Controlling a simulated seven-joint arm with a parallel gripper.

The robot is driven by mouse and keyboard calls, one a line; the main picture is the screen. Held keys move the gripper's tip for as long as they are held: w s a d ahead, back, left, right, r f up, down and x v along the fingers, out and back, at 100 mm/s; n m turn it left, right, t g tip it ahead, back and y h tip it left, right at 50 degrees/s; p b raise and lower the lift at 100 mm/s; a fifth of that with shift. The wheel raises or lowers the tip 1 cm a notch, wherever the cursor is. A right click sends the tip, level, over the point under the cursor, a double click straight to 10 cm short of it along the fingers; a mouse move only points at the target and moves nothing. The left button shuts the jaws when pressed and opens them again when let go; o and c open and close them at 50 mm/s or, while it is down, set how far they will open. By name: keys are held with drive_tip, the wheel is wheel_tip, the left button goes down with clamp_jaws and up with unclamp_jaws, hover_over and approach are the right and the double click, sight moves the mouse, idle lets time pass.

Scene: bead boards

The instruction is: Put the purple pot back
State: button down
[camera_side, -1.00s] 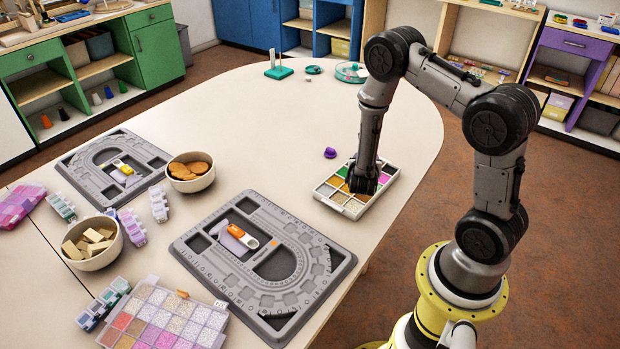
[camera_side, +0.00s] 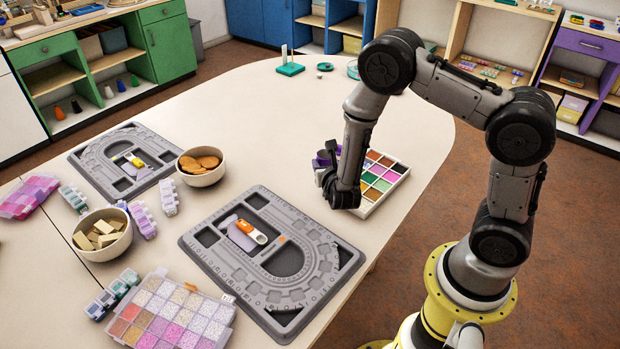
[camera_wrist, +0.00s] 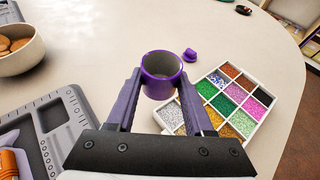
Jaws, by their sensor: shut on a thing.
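The purple pot (camera_wrist: 161,88) is upright between my gripper's fingertips (camera_wrist: 160,78) in the wrist view. Its top is open and its inside looks grey; I cannot make out any contents. My gripper is shut on it. In the side view the gripper (camera_side: 327,168) is at the left edge of the bead tray, and the pot (camera_side: 322,158) is partly hidden by it. A small purple lid (camera_wrist: 190,55) lies on the table beyond the pot, and shows partly behind my arm in the side view. I cannot tell whether the pot touches the table.
The white bead tray (camera_wrist: 272,97), with coloured compartments, is right of the pot. A grey bead board (camera_side: 350,262), a biscuit bowl (camera_side: 222,174) and a bowl of blocks (camera_side: 126,240) stand to the left. The table's middle (camera_side: 270,120) is clear.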

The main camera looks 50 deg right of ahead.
hover_over(310, 184)
drive_tip(key=f, duration=0.6)
drive_tip(key=shift+s+a+f, duration=0.15)
drive_tip(key=shift+s, duration=0.1)
drive_tip(key=shift+w+f, duration=0.15)
drive_tip(key=shift+f, duration=1.6)
drive_tip(key=shift+f, duration=0.1)
drive_tip(key=c, duration=0.6)
unclamp_jaws()
drive_tip(key=shift+o, duration=0.2)
